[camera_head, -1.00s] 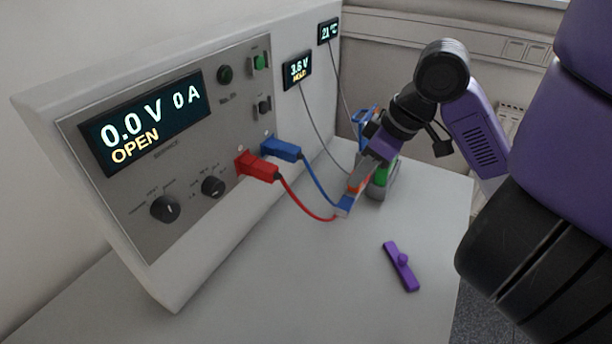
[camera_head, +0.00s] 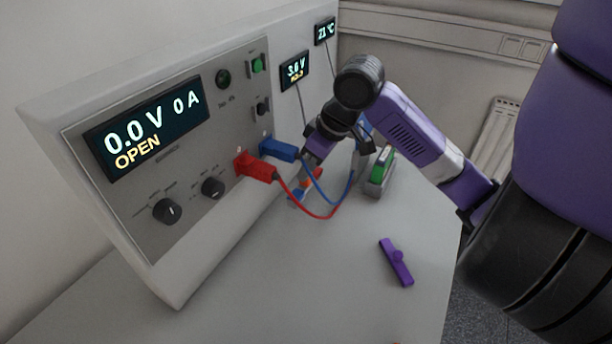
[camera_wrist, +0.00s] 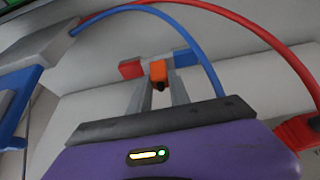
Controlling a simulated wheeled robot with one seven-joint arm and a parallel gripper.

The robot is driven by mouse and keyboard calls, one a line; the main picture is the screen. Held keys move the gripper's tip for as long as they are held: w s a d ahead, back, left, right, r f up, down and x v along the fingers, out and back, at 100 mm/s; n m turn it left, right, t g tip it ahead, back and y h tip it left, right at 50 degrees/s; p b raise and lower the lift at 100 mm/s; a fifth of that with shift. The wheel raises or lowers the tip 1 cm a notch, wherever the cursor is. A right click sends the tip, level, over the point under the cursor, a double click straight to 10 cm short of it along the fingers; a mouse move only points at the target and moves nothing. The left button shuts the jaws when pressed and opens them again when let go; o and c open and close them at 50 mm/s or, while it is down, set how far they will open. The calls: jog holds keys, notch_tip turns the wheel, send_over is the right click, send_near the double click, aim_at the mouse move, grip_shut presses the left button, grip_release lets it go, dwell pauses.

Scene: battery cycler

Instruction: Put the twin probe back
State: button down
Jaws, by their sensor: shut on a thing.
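My gripper (camera_head: 307,180) is shut on the twin probe, low beside the cycler's front, below its plugs. In the wrist view the probe's orange middle (camera_wrist: 158,72) sits between my fingertips, with a red block (camera_wrist: 131,68) on one side and a blue block (camera_wrist: 185,57) on the other. A red lead (camera_head: 315,214) and a blue lead (camera_head: 340,200) loop from the red plug (camera_head: 256,168) and blue plug (camera_head: 280,150) towards the probe. My fingers partly hide the probe in the head view. I cannot tell whether it touches anything.
A green cell (camera_head: 383,163) stands in a grey holder (camera_head: 376,189), right of my gripper. A purple bar (camera_head: 397,262) lies on the table's right part. The cycler (camera_head: 190,255) fills the left; its screen (camera_head: 150,125) reads 0.0 V, 0 A, OPEN. The front table is clear.

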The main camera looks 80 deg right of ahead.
notch_tip(320, 180, down, 3)
jog(key=shift+r, duration=0.2)
jog(key=shift+w+f, duration=0.15)
jog(key=shift+w, duration=0.15)
jog(key=shift+w+d+f, duration=0.1)
jog(key=shift+f, duration=0.05)
jog(key=shift+f, duration=0.2)
jog(key=c, duration=1.2)
grip_release()
jog(key=shift+r, duration=0.1)
